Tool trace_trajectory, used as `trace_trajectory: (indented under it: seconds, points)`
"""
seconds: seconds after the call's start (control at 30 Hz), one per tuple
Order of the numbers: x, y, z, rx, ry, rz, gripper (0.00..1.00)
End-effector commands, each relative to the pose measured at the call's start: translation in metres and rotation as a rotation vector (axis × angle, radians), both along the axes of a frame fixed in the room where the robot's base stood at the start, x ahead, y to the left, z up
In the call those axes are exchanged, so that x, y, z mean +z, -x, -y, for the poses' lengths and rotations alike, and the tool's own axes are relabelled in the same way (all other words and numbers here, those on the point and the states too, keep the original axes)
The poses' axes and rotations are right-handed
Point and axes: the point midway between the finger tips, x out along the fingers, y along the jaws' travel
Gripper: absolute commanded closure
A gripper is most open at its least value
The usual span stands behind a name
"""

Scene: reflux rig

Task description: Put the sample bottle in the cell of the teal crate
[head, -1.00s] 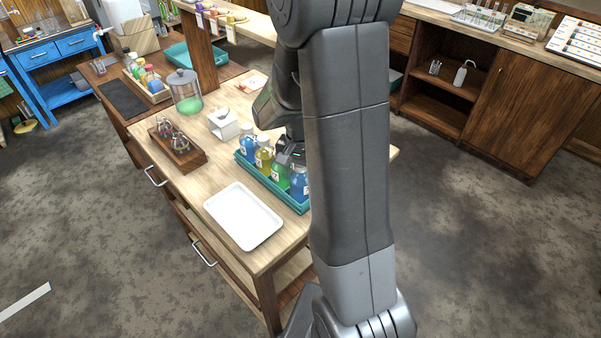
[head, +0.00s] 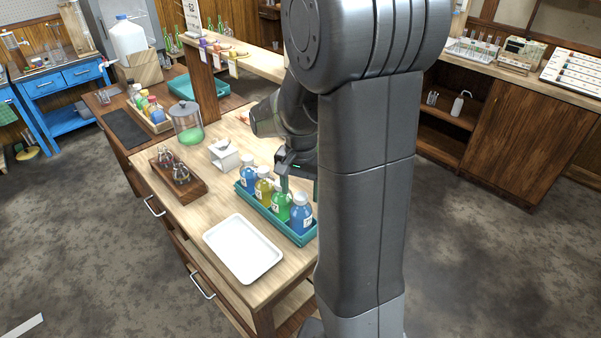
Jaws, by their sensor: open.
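The teal crate (head: 270,217) stands on the wooden bench, holding a row of capped bottles: a blue bottle (head: 248,176) at the far end, a yellow bottle (head: 264,188), a green bottle (head: 281,204) and a blue bottle (head: 301,217) at the near end. All stand upright. I cannot tell which one is the sample bottle. My gripper (head: 284,184) is open, above and just behind the green bottle, with nothing visible held. My arm hides part of the bench to the right, and the bottles hide the crate's cell floors.
A white tray (head: 243,250) lies in front of the crate. A wooden rack with small flasks (head: 178,178), a white stand (head: 224,156) and a glass jar with green liquid (head: 187,128) stand to the left. Another teal bin (head: 205,88) is farther back.

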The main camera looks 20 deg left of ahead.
Motion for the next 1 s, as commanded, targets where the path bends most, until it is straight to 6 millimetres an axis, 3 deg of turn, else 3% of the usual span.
trace_trajectory:
  seconds: [0.1,0.33,1.0]
  points:
    - [0.026,-0.001,-0.001,0.0,-0.003,0.004,0.38]
    - [0.054,0.0,0.0,0.0,0.0,0.0,0.38]
    - [0.058,0.0,0.0,0.0,0.001,-0.001,0.38]
